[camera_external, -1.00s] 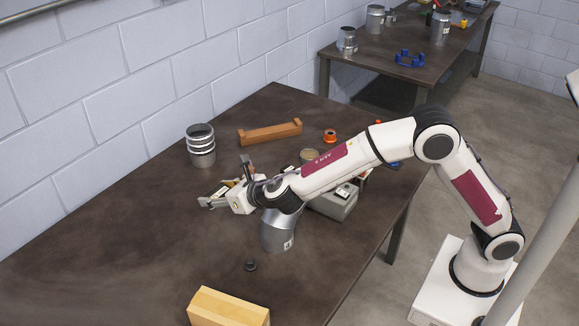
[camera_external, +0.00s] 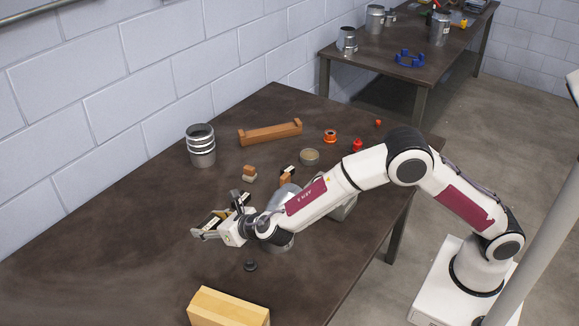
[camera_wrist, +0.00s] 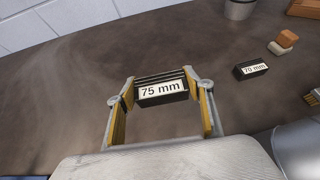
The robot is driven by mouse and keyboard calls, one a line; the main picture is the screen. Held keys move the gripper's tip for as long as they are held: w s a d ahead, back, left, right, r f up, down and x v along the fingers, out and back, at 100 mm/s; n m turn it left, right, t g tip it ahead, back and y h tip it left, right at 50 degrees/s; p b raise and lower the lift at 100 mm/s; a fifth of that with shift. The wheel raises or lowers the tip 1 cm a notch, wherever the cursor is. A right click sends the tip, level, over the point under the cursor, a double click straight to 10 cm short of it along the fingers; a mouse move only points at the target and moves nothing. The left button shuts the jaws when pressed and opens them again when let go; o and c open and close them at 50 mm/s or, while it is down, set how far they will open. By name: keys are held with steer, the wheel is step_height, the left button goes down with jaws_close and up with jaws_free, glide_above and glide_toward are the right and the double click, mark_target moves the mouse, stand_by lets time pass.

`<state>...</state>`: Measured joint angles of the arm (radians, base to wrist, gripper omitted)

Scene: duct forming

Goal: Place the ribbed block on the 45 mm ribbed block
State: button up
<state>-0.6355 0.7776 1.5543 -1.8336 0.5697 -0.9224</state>
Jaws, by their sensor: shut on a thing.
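My gripper (camera_external: 212,226) is low over the middle of the dark table, left of the metal duct piece. In the wrist view my gripper (camera_wrist: 162,92) is shut on a dark ribbed block (camera_wrist: 162,87) labelled "75 mm", between its yellow-lined fingers. A second dark block (camera_wrist: 250,70) labelled "70 mm" lies on the table to the right, apart from the gripper. I cannot read a 45 mm label on any block.
An orange block on a pale block (camera_wrist: 283,42) stands beyond the 70 mm block. A ribbed metal duct (camera_external: 201,150) stands near the wall, beside a wooden cradle (camera_external: 270,132). A black knob (camera_external: 250,265) and wooden box (camera_external: 228,308) lie in front. The left table is clear.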

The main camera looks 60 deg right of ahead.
steer(key=shift+f, duration=0.5)
steer(key=shift+f, duration=0.1)
glide_above(215, 255)
steer(key=shift+d+f, duration=0.1)
steer(key=shift+f, duration=2.3)
steer(key=shift+f, duration=0.15)
steer(key=shift+f, duration=2.15)
steer(key=shift+f, duration=0.2)
steer(key=o, duration=1.5)
steer(key=shift+f, duration=0.1)
steer(key=shift+s, duration=0.1)
